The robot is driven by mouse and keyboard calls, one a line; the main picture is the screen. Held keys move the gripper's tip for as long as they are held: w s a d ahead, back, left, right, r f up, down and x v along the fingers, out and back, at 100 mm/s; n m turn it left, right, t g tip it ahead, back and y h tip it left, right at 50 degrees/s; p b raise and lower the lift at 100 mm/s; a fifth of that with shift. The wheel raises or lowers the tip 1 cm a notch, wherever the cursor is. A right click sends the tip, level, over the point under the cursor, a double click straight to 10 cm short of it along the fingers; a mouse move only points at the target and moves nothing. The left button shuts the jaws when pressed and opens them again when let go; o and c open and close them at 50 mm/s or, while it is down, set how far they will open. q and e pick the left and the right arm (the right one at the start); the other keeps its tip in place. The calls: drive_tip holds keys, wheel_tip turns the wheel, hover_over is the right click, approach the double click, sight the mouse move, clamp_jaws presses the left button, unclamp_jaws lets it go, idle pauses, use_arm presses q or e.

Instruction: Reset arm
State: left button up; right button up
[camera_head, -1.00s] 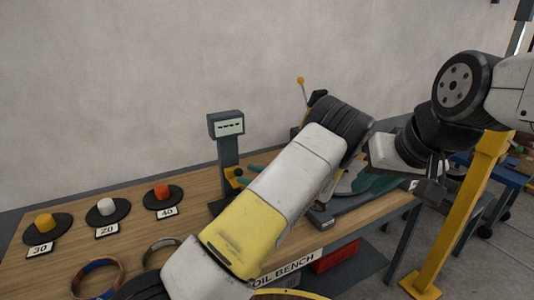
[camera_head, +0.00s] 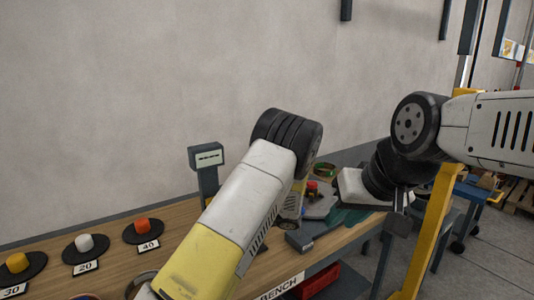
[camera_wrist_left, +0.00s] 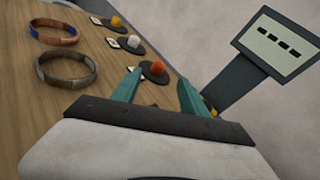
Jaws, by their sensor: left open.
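My left arm (camera_head: 240,185) rises from the bottom edge across the bench in the head view, and its gripper is hidden there. In the left wrist view my left gripper (camera_wrist_left: 158,78) has its two teal fingers apart, with nothing between them. Its fingers are near the orange-topped peg (camera_wrist_left: 154,68) and beside the display post. My right arm (camera_head: 420,122) comes in from the right. Its gripper (camera_head: 348,214) hangs over the right end of the bench, partly hidden by its own wrist; I cannot tell whether its jaws are open.
The wooden bench (camera_head: 125,265) holds pegs labelled 30, 20 and 40. A display (camera_head: 206,156) stands behind them. Two coil rings (camera_wrist_left: 66,70) (camera_wrist_left: 54,32) lie on the bench. A yellow post (camera_head: 435,230) stands in front of a blue cart (camera_head: 476,200).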

use_arm(q)
drive_tip(key=s+a+r+n+g+h, duration=0.2)
drive_tip(key=s+r+n+h, duration=0.15)
drive_tip(key=s, duration=0.25)
drive_tip(key=s+a+r+n+g+h, duration=0.2)
drive_tip(key=s+r+n+g+h, duration=0.1)
drive_tip(key=s+n+h, duration=0.3)
drive_tip(key=s+d+r+n+t+h, duration=0.3)
drive_tip(key=s+r, duration=0.3)
drive_tip(key=s, duration=0.2)
drive_tip(key=s+d+r+n+t+h, duration=0.3)
drive_tip(key=s+r+n+t+h, duration=0.1)
drive_tip(key=s, duration=0.4)
wheel_tip(320, 180, up, 2)
drive_tip(key=shift+s+d+r+h, duration=0.25)
drive_tip(key=shift+s+d+h, duration=0.05)
drive_tip(key=shift+h, duration=0.25)
